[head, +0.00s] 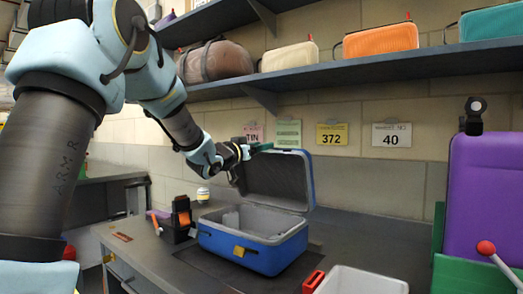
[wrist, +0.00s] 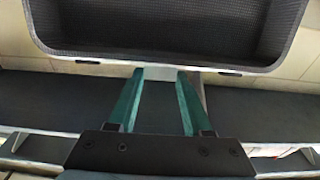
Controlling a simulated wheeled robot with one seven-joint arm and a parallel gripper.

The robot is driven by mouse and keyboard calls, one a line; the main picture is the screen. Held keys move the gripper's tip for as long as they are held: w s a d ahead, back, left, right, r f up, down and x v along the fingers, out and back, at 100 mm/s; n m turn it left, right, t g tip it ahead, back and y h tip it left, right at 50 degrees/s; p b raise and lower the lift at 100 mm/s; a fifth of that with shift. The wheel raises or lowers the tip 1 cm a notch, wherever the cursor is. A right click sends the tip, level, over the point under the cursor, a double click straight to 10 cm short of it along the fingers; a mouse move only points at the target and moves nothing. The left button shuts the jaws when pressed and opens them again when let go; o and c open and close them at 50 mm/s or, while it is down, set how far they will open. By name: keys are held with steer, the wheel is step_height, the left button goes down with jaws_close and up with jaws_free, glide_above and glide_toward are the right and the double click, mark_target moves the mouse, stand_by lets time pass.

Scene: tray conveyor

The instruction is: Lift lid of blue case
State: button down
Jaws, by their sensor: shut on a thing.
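The blue case (head: 268,258) sits on the dark counter in the head view, with a grey-lined compartment. Its lid (head: 280,178) is hinged up and stands roughly upright, with its dark inside facing out. A yellow latch (head: 239,251) is on the case front. My gripper (head: 262,147) is at the lid's raised top left edge. In the wrist view the lid's textured inside (wrist: 180,30) fills the top. My gripper's green fingers (wrist: 160,75) are shut on the lid's rim, around a pale piece there. The exact contact is partly hidden.
A grey open bin (head: 362,282) and a red item (head: 313,281) are at the front. A black and orange device (head: 181,215) stands left of the case. A purple case (head: 487,205) stands at right. A shelf (head: 350,70) with bags runs above the lid.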

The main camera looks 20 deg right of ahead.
steer(key=shift+c, duration=1.6)
jaws_free()
steer(key=shift+a, duration=0.1)
steer(key=b+v, duration=0.1)
steer(key=v, duration=0.9)
steer(key=shift+s+a, duration=0.2)
steer(key=shift+a, duration=0.05)
